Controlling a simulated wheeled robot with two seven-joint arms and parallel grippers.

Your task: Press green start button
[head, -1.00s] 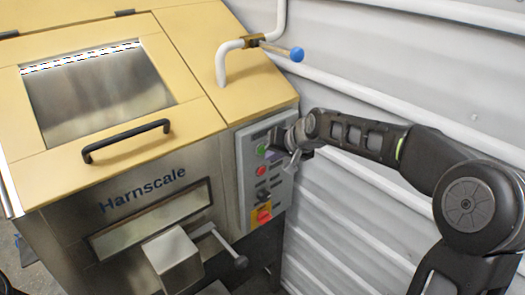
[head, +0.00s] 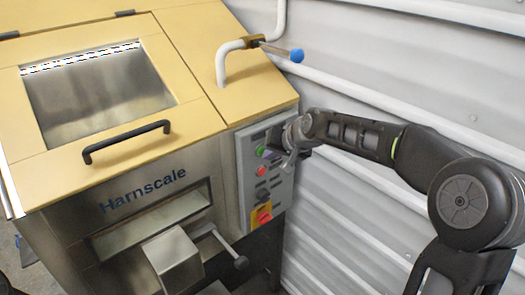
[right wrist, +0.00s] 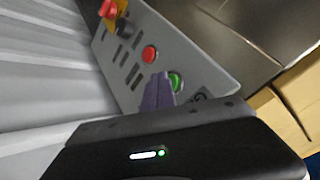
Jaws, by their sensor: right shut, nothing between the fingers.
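The green start button (head: 260,151) sits high on the grey control panel (head: 246,190) on the hopper's right side. It also shows in the right wrist view (right wrist: 177,82), lit green and partly covered by my fingers. My right gripper (head: 277,154) is just to the right of the button in the head view. In the right wrist view its dark fingers (right wrist: 157,92) are shut together and empty, with the tips beside the button. I cannot tell whether they touch it. My left gripper is not in view.
Below the green button are a red button (head: 261,171), a dark selector and a red knob on a yellow plate (head: 263,215). A blue-ended valve lever (head: 296,55) sticks out above my right arm. The white corrugated wall (head: 420,80) is close behind the arm.

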